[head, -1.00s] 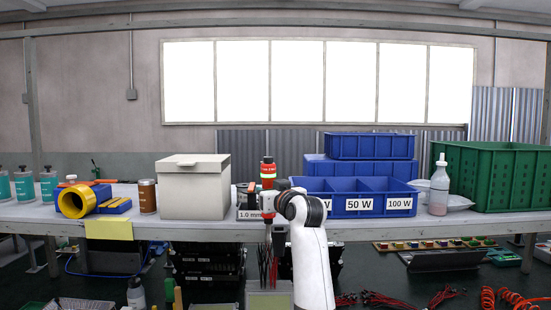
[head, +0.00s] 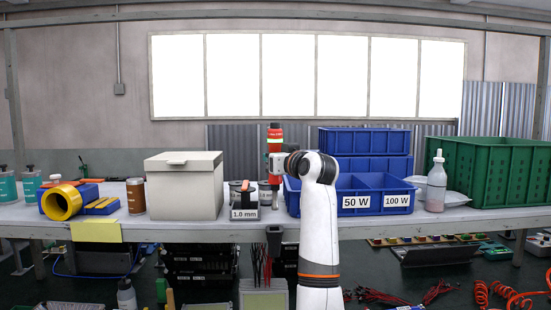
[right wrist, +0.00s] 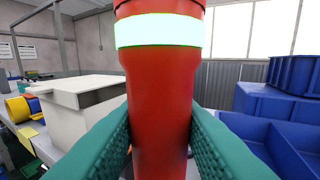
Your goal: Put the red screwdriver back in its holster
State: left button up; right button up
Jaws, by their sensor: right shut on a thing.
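The red screwdriver (head: 275,133), with a pale green-white band, stands upright in my right gripper (head: 273,166) above the bench's front part. In the right wrist view its thick red handle (right wrist: 162,90) fills the middle, between two teal finger pads (right wrist: 160,140) that are shut on it. Its lower end shows below the gripper in the head view. A small dark open-topped holder (head: 274,238), which looks like the holster, sits at the bench's front edge, below the gripper and apart from the screwdriver. My left gripper is not in view.
The bench (head: 120,222) carries a cream box (head: 184,188), a block labelled 1.0 mm (head: 244,213) and blue bins (head: 375,203) close to the gripper. A squeeze bottle (head: 436,185) and green crate (head: 490,170) stand right. Dark and red leads (head: 262,265) hang below the edge.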

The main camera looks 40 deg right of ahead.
aim_at(278, 180)
jog(key=f, duration=0.1)
jog(key=f+b, duration=0.1)
jog(key=shift+w+d+f, duration=0.1)
jog(key=shift+w+f, duration=0.2)
jog(key=shift+f, duration=0.1)
jog(key=shift+s+f+b, duration=0.1)
jog(key=shift+f+b, duration=0.2)
jog(key=shift+b, duration=0.25)
jog(key=shift+s+f+b, duration=0.15)
jog(key=shift+f+b, duration=0.35)
jog(key=shift+f, duration=0.2)
jog(key=shift+f+b, duration=0.3)
jog(key=shift+f, duration=0.2)
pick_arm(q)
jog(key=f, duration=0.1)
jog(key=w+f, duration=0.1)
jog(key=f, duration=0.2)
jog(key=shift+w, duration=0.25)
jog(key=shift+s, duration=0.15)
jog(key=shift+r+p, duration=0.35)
